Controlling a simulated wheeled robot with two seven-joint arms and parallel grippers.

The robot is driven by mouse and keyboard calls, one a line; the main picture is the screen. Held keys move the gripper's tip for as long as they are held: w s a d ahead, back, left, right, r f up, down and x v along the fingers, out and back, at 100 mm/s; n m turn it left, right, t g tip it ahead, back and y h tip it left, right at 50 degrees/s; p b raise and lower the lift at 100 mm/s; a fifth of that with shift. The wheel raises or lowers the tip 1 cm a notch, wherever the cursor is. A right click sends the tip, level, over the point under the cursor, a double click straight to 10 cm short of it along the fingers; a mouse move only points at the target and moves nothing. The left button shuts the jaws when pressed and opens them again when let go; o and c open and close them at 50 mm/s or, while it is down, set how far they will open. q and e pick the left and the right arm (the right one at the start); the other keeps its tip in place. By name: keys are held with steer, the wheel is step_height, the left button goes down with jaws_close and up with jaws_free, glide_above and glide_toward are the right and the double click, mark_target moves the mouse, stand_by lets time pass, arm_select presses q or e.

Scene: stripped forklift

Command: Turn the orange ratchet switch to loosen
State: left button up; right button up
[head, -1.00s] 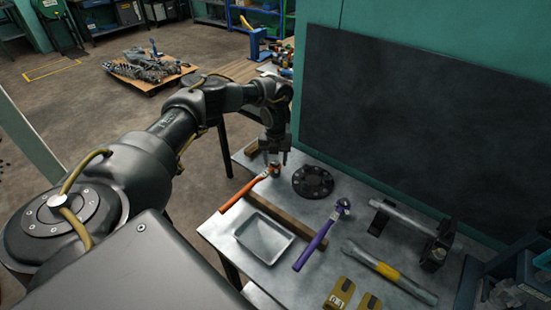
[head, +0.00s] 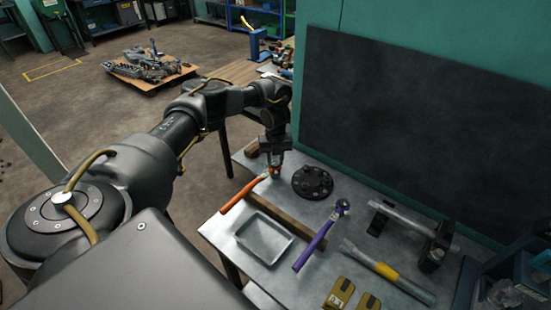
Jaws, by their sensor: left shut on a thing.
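The orange ratchet (head: 242,194) lies slanted on the metal workbench, its handle toward the lower left and its head at the upper right. A wooden strip (head: 277,212) lies beneath or beside it. My left gripper (head: 275,168) points down at the ratchet's head and is shut on it. The fingers largely hide the head, so the small switch on it cannot be made out. My right gripper is not in view.
A dark round flange (head: 312,182) sits close to the right of my left gripper. A shallow metal tray (head: 288,249) is in front.

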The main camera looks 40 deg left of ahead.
arm_select(q)
steer(key=n+p, duration=0.1)
steer(key=n, duration=0.2)
steer(key=shift+r+n, duration=0.1)
steer(key=shift+n, duration=0.3)
steer(key=n+p, duration=0.2)
steer(key=n, duration=0.1)
steer(key=shift+n, duration=0.3)
steer(key=n+p, duration=0.2)
steer(key=n, duration=0.2)
steer(key=shift+n+p, duration=0.75)
steer(key=shift+n, duration=1.15)
steer(key=o, duration=1)
